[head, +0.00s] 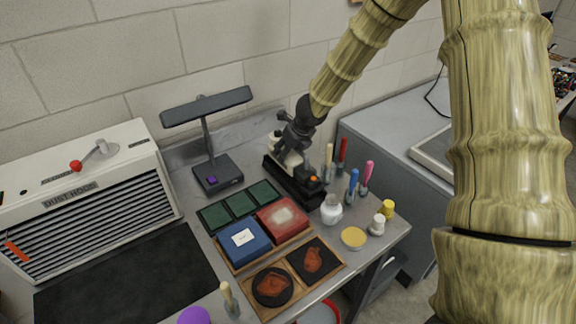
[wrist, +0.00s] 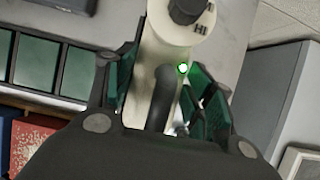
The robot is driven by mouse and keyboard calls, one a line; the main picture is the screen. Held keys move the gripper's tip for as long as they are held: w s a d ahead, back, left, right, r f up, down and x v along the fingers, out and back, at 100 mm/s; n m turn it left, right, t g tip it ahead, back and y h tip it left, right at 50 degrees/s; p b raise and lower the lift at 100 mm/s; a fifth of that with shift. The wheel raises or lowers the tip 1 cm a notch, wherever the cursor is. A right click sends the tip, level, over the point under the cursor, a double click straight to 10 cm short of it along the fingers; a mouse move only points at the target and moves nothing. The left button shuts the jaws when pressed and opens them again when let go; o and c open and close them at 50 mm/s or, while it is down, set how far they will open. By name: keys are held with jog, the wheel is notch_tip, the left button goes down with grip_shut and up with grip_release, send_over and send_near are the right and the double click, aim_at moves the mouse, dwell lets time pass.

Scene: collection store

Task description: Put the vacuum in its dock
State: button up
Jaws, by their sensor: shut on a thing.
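The vacuum (head: 287,157) is a small off-white body with dark parts. It is at the back of the bench, at or just over a long black dock (head: 296,187). I cannot tell if it is fully seated. My gripper (head: 292,134) is above it, shut on its dark handle. In the wrist view the vacuum's pale body (wrist: 151,48) has a dark dial marked "HI" and a lit green light. There the handle (wrist: 160,98) is between the fingers of my gripper (wrist: 165,95). The dock does not show clearly in the wrist view.
A black lamp (head: 206,105) stands left of the dock, with green trays (head: 240,205) in front. Several upright tools (head: 352,185) and a white jar (head: 331,209) stand close on the right. Blue (head: 243,243) and red (head: 282,220) boxes are nearer the front.

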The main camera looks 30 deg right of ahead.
aim_at(291, 156)
jog(key=shift+s, duration=0.25)
jog(key=shift+f, duration=0.1)
jog(key=shift+w+f+b, duration=0.1)
jog(key=shift+f+b, duration=1.65)
jog(key=shift+b, duration=0.05)
jog(key=shift+f, duration=0.1)
jog(key=o, duration=1)
jog(key=shift+r, duration=0.35)
jog(key=p+v, duration=0.5)
jog(key=v, duration=0.6)
jog(key=shift+s+r, duration=0.2)
jog(key=shift+s, duration=0.15)
